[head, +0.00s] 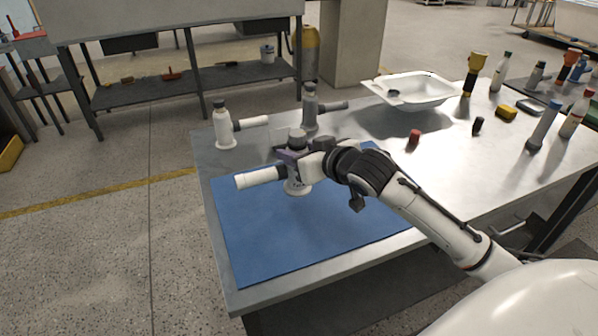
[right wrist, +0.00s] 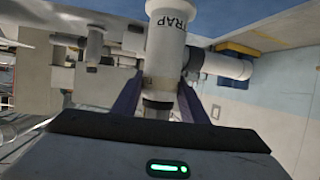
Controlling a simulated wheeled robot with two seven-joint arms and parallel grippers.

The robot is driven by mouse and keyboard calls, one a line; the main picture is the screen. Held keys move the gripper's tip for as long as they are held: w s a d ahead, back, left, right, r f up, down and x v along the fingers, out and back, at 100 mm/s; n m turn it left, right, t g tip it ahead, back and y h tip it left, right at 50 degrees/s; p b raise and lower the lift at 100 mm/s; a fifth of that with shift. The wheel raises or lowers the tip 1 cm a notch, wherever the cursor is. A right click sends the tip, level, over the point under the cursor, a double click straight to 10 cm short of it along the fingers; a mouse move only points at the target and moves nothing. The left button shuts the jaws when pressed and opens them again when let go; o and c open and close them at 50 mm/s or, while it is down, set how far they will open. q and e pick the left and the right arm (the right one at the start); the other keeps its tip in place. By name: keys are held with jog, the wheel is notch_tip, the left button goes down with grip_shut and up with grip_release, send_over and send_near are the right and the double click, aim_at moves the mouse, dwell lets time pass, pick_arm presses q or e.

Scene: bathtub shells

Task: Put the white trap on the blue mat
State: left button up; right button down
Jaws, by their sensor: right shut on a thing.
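The white trap (head: 297,185) is upright over the blue mat (head: 313,241), near its back edge. Its side pipe, with a dark section and a white end (head: 244,181), points left. I cannot tell whether its base touches the mat or is just above it. My right gripper (head: 293,153) is shut on the trap's neck below the dark cap. In the right wrist view, the trap (right wrist: 165,45), lettered "TRAP", appears upside down between the purple fingers (right wrist: 160,102). My left gripper is in neither view.
Another white trap (head: 224,130) and a grey trap (head: 311,112) stand behind the mat. A white basin (head: 425,88) is farther back. Bottles, a red cap (head: 414,137) and a yellow block (head: 506,112) are at the right. The mat's front is clear.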

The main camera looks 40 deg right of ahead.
jog(key=shift+f, duration=2.55)
jog(key=c, duration=1.1)
grip_release()
jog(key=shift+f, duration=0.1)
jog(key=v, duration=1.2)
